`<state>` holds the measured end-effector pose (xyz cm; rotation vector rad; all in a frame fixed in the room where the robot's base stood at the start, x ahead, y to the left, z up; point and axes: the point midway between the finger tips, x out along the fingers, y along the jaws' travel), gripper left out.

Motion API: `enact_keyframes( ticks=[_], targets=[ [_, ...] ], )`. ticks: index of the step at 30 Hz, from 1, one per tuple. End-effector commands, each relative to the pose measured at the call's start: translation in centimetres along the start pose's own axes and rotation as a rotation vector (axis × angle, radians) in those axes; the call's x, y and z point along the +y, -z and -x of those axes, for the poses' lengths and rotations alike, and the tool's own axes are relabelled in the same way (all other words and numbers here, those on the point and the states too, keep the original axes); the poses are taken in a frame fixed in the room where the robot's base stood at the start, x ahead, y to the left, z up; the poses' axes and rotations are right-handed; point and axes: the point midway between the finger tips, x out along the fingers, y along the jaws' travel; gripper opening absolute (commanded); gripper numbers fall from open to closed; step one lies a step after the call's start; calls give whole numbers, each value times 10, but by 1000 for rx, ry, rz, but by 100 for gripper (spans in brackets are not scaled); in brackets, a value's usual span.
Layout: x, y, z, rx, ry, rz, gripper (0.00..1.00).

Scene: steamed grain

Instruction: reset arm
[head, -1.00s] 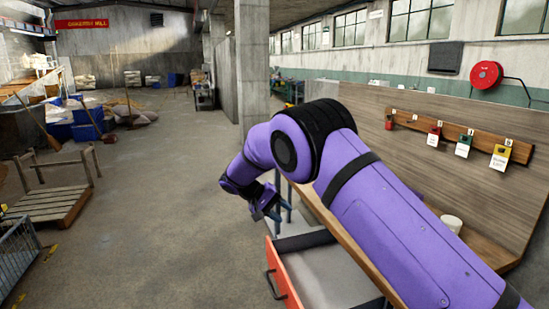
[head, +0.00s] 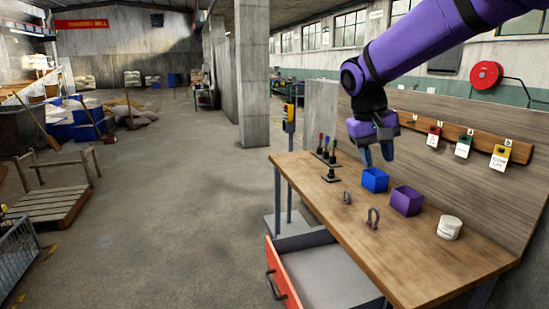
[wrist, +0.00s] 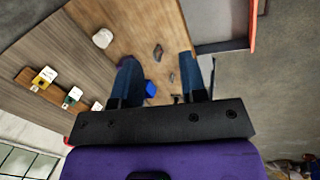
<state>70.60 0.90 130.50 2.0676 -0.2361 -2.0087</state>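My purple arm reaches in from the upper right of the head view. My gripper (head: 377,157) hangs above the back of the wooden workbench (head: 400,255), pointing down, above and behind the blue box. In the wrist view, its two dark blue fingers (wrist: 164,80) stand well apart with nothing held between them. Beyond them the wrist view shows the bench top and part of the blue box (wrist: 150,88).
On the bench are a blue box (head: 375,180), a purple box (head: 406,200), a white tub (head: 449,227), two shackles and a small lever stand (head: 331,170). An open red-fronted drawer (head: 283,275) juts out at left. Tagged padlocks hang on the back board.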

Motion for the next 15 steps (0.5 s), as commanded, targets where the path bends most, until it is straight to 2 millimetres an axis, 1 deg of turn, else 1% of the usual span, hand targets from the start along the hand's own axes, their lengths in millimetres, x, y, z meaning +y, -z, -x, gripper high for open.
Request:
enact_keyframes(
  ticks=[1,5,6,8,12,15],
  targets=[
    [11,-15,6,18,23,-10,39],
    [30,-51,17,61,78,-23,39],
    [35,-62,19,74,93,-28,39],
    [42,-79,22,97,116,-34,39],
    [55,-119,26,150,162,-52,39],
    [62,-148,27,193,191,-63,39]
  ],
)
